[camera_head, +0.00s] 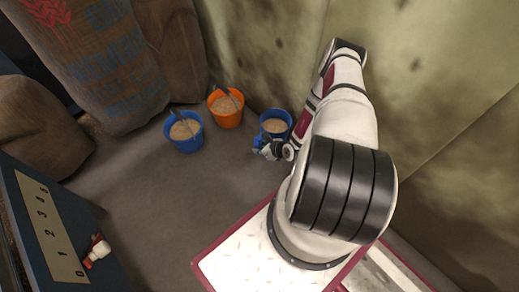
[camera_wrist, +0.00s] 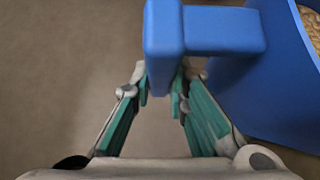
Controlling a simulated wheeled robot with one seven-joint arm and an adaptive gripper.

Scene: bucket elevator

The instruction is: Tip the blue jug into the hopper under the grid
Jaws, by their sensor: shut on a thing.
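The blue jug (camera_head: 275,127) stands on the floor by the wall, upright and filled with pale brown grain. My gripper (camera_head: 271,151) is at its near side. In the wrist view the jug's wall (camera_wrist: 275,100) fills the right side, with grain just visible at the top right corner. Its blue handle (camera_wrist: 163,45) reaches between the fingers of my gripper (camera_wrist: 161,88), which is shut on it. The exact finger contact is partly hidden by the handle. I cannot make out the hopper or the grid in either view.
An orange bucket (camera_head: 226,108) and another blue bucket (camera_head: 184,132), both holding grain and a scoop, stand left of the jug. Full sacks (camera_head: 110,60) lean at the back left. A dark blue panel with a numbered scale (camera_head: 50,225) is at lower left. The floor between is clear.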

